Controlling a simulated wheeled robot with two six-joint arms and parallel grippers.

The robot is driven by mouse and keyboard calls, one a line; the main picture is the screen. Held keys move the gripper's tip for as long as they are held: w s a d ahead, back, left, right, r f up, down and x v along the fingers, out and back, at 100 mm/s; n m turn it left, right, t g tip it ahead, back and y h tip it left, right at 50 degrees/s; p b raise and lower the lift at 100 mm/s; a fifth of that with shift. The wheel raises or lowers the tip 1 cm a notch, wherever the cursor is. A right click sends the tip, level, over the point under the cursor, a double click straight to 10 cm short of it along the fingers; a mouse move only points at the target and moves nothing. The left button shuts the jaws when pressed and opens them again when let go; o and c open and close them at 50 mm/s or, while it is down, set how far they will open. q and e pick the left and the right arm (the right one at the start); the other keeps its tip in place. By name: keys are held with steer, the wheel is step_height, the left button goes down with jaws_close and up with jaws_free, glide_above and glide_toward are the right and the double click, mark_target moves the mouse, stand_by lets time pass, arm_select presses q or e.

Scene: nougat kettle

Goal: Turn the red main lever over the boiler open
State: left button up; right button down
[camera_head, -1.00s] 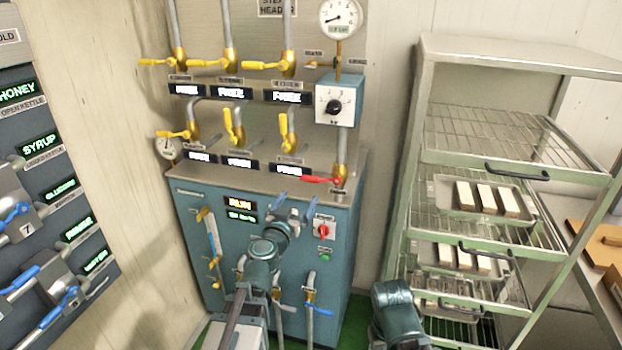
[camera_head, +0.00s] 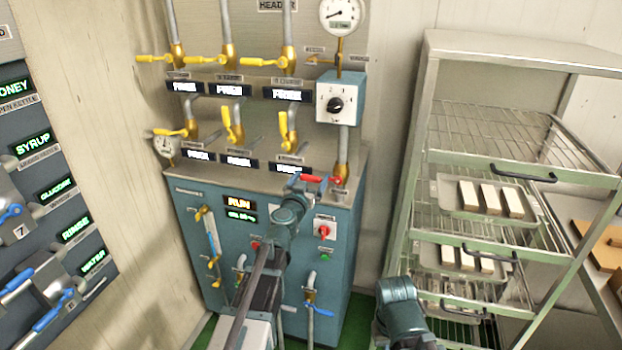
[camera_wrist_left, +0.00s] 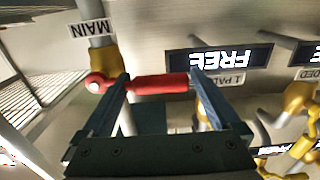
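The red main lever (camera_head: 312,179) sits at the foot of the right-hand pipe, just above the blue boiler cabinet (camera_head: 342,285). It points left from its pivot. My left gripper (camera_head: 306,184) is at the lever, partly in front of it. In the left wrist view the red lever (camera_wrist_left: 160,82) lies crosswise between the two spread fingers of my left gripper (camera_wrist_left: 158,78), beside a brass valve body (camera_wrist_left: 108,62) and a MAIN label (camera_wrist_left: 92,29). The fingers are open, not closed on it; whether a finger touches it is unclear.
Yellow-handled valves (camera_head: 228,125) and FREE displays (camera_head: 230,90) are left of and above the lever. A dial box (camera_head: 325,112) and a gauge (camera_head: 341,14) sit above it. A wire rack (camera_head: 480,235) with trays stands at right. A valve panel (camera_head: 40,225) is at left.

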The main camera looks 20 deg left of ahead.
arm_select(q)
jaws_close()
steer(key=shift+r, duration=0.1)
stand_by(0.4)
